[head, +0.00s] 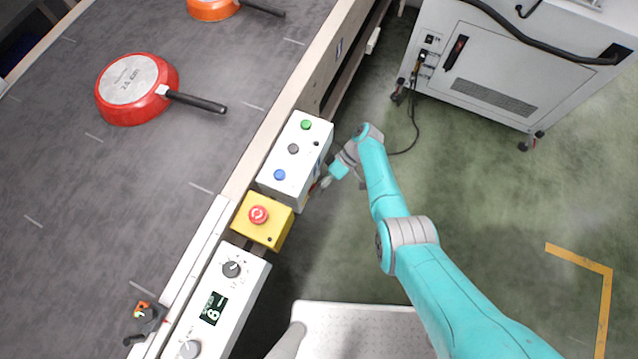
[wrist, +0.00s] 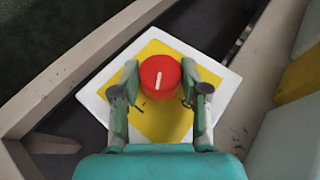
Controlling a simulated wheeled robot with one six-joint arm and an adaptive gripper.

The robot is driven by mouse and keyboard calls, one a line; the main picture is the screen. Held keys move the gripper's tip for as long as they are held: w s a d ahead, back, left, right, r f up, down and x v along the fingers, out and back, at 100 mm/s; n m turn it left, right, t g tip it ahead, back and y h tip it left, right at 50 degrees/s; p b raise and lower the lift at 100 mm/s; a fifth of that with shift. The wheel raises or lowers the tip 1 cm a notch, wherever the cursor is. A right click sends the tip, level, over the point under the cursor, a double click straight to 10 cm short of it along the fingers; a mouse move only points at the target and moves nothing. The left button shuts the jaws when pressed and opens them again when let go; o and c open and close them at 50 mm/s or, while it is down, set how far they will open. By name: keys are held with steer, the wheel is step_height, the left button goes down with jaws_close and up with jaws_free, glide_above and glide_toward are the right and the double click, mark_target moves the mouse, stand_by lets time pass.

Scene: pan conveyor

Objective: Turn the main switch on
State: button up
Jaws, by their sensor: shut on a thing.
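The main switch (wrist: 158,72) is a round red knob with a white line, seen in the wrist view. The line stands nearly upright in that picture. The knob sits on a yellow square plate (wrist: 165,118) with a white border. My gripper (wrist: 160,82) has one finger on each side of the knob and is shut on it. In the head view my gripper (head: 322,184) is at the right side of the white button box, low down. The switch face cannot be made out there.
The white button box (head: 310,150) has green, grey and blue buttons. A yellow box with a red emergency stop (head: 258,215) and a white dial panel (head: 235,300) stand nearer. A red pan (head: 160,105) lies on the conveyor (head: 60,190). A white cabinet (head: 500,60) stands back right.

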stand_by(0.8)
steer(key=o, duration=1.1)
steer(key=shift+o, duration=0.2)
steer(key=v, duration=1.2)
steer(key=shift+f, duration=0.2)
steer(key=shift+w+d, duration=0.1)
